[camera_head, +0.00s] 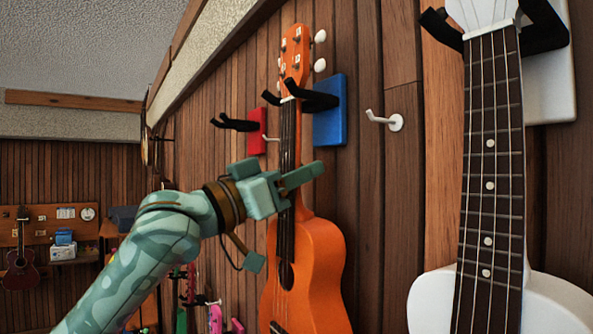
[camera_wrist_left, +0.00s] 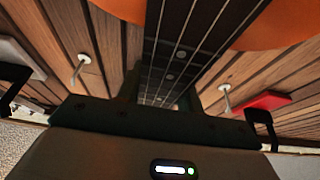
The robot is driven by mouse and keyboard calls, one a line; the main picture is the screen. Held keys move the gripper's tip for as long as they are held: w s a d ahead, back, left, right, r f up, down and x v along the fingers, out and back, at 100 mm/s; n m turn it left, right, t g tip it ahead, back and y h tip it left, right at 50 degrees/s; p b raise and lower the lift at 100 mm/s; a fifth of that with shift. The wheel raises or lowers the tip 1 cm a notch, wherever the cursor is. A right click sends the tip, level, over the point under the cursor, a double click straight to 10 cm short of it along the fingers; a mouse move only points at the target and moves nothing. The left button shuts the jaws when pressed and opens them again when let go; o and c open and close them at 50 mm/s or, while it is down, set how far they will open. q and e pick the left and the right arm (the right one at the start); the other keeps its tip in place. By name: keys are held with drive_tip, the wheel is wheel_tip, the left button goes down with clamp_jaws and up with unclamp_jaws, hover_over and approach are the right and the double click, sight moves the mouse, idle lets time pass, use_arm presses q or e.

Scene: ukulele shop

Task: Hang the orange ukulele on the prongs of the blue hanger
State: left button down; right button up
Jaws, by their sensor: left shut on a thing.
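The orange ukulele (camera_head: 308,262) is upright against the wood wall, its headstock (camera_head: 294,62) at the top. The blue hanger (camera_head: 330,108) is on the wall behind its upper neck. The hanger's black prongs (camera_head: 318,99) show around the neck just below the headstock; I cannot tell whether the ukulele's weight rests on them. My left gripper (camera_head: 290,193) is shut on the ukulele's neck below the prongs. In the left wrist view the neck (camera_wrist_left: 185,50) with its strings runs between the fingers, with the orange body (camera_wrist_left: 262,22) beyond. My right gripper is not in view.
A red hanger (camera_head: 257,130) with empty black prongs is farther left on the wall. A white ukulele (camera_head: 540,300) hangs close on the right from a white hanger (camera_head: 550,85). A small white hook (camera_head: 394,122) sticks out between. Colourful items stand below left.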

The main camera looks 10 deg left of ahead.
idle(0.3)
use_arm(q)
drive_tip(key=c, duration=0.8)
unclamp_jaws()
drive_tip(key=shift+c, duration=0.2)
drive_tip(key=shift+s+a, duration=0.1)
drive_tip(key=shift+s+a, duration=0.6)
drive_tip(key=shift+s, duration=0.05)
drive_tip(key=shift+s+a, duration=0.9)
